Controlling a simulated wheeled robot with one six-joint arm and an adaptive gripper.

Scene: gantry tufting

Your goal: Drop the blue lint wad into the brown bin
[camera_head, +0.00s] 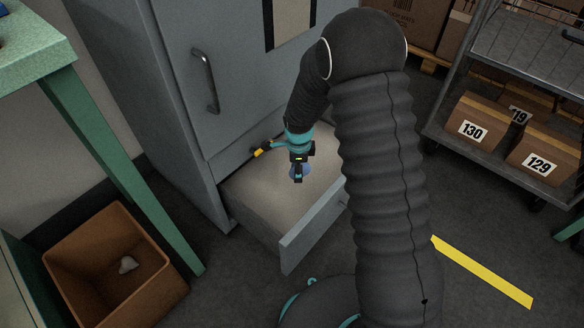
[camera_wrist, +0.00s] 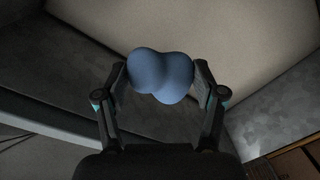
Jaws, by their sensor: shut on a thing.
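The blue lint wad (camera_wrist: 162,76) is a lumpy, rounded blue piece held between the two fingers of my gripper (camera_wrist: 160,85) in the wrist view. In the head view my gripper (camera_head: 298,174) is over the open drawer (camera_head: 300,243) of the grey cabinet, and a little of the blue wad (camera_head: 305,169) shows beside the fingers. I cannot tell how high the wad is above the drawer floor. The brown bin (camera_head: 83,236) stands on the floor at the lower left, with a small pale wad (camera_head: 127,264) inside it.
A yellow and black item (camera_head: 263,149) is at the drawer's back left. A cart (camera_head: 500,150) with numbered boxes stands at the right. Yellow tape (camera_head: 483,272) marks the floor.

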